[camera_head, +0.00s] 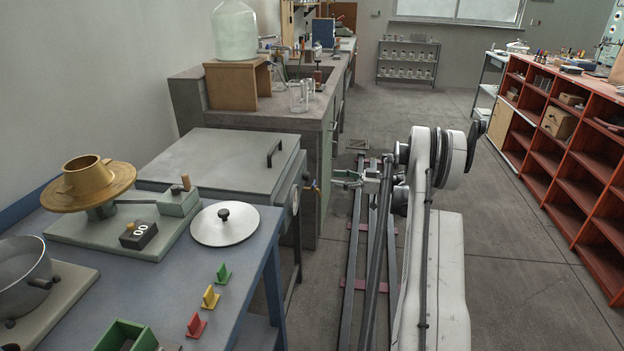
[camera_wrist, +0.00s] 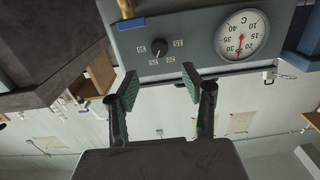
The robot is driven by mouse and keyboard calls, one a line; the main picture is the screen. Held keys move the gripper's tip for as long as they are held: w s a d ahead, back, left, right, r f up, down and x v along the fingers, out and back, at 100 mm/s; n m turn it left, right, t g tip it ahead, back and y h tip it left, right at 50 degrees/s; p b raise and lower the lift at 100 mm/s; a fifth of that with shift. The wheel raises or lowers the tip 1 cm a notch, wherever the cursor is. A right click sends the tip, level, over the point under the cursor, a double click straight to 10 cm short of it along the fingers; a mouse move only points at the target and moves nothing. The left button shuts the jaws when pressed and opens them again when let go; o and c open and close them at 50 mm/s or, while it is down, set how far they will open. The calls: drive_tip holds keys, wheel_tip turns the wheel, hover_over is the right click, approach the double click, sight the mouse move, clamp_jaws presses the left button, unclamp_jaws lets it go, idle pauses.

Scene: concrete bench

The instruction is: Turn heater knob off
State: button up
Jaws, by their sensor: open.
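The heater is a grey box with a flat lid (camera_head: 220,155) and a dark handle, standing behind the blue table in the head view. Its front panel (camera_wrist: 195,55) fills the top of the wrist view, upside down. The dark round heater knob (camera_wrist: 158,47) sits there among small number labels; its pointer setting is too small to read. A round white temperature dial (camera_wrist: 241,35) with a red needle is beside it. My gripper (camera_wrist: 158,88) is open and empty, its fingers apart and short of the knob. In the head view my gripper (camera_head: 345,178) is right of the heater's front.
The blue table (camera_head: 250,240) holds a brass-coloured wheel, a pot, a lid and small coloured pieces. A concrete bench (camera_head: 190,95) with glassware stands behind the heater. Red shelves (camera_head: 560,140) are far right. The floor between is mostly clear.

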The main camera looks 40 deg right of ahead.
sight(306, 176)
drive_tip(key=b+x, duration=0.2)
drive_tip(key=x, duration=0.7)
drive_tip(key=shift+w+a, duration=0.15)
drive_tip(key=shift+w, duration=0.15)
drive_tip(key=shift+c, duration=0.5)
clamp_jaws()
